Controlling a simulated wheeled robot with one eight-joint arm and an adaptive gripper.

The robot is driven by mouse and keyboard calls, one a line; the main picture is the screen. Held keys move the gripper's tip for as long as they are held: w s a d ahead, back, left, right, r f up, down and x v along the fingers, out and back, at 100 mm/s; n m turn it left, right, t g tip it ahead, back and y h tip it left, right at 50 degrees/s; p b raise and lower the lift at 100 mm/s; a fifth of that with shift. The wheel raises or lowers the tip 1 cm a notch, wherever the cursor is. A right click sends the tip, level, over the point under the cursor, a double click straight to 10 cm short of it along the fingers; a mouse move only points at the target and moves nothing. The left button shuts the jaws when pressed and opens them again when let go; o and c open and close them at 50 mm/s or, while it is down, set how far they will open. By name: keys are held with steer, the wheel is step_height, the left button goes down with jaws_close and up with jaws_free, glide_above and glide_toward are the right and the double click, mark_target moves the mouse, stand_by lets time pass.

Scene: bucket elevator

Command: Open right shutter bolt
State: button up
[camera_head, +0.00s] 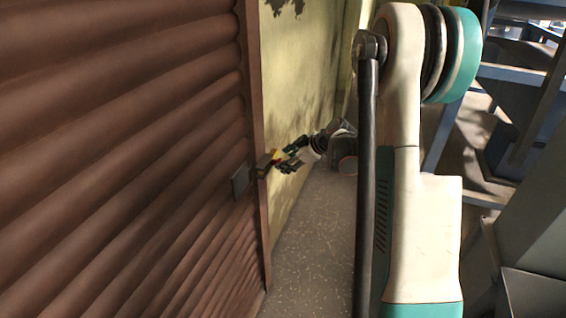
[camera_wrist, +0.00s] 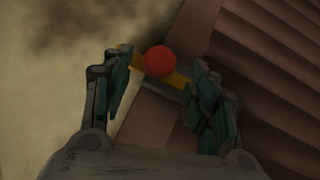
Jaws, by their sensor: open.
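The brown ribbed shutter (camera_head: 120,150) fills the left of the head view and the right side of the wrist view (camera_wrist: 270,70). The bolt (camera_head: 268,161) is on the right edge of its frame, with a yellow part and a small red spot showing. In the wrist view the bolt has a round red knob (camera_wrist: 160,60) on a yellow bar (camera_wrist: 172,77). My gripper (camera_head: 288,160) is at the bolt, just to its right in the head view. In the wrist view my gripper (camera_wrist: 160,92) is open, with the knob beyond and between its fingers. Contact cannot be told.
A grey plate (camera_head: 240,181) sits on the shutter beside the frame. A pale yellow wall (camera_head: 300,80) runs behind my gripper. Speckled grey floor (camera_head: 312,235) is clear below. Blue-grey metal structures (camera_head: 520,120) stand at the right.

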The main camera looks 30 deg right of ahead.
steer(key=v, duration=0.8)
steer(key=shift+s+r, duration=0.2)
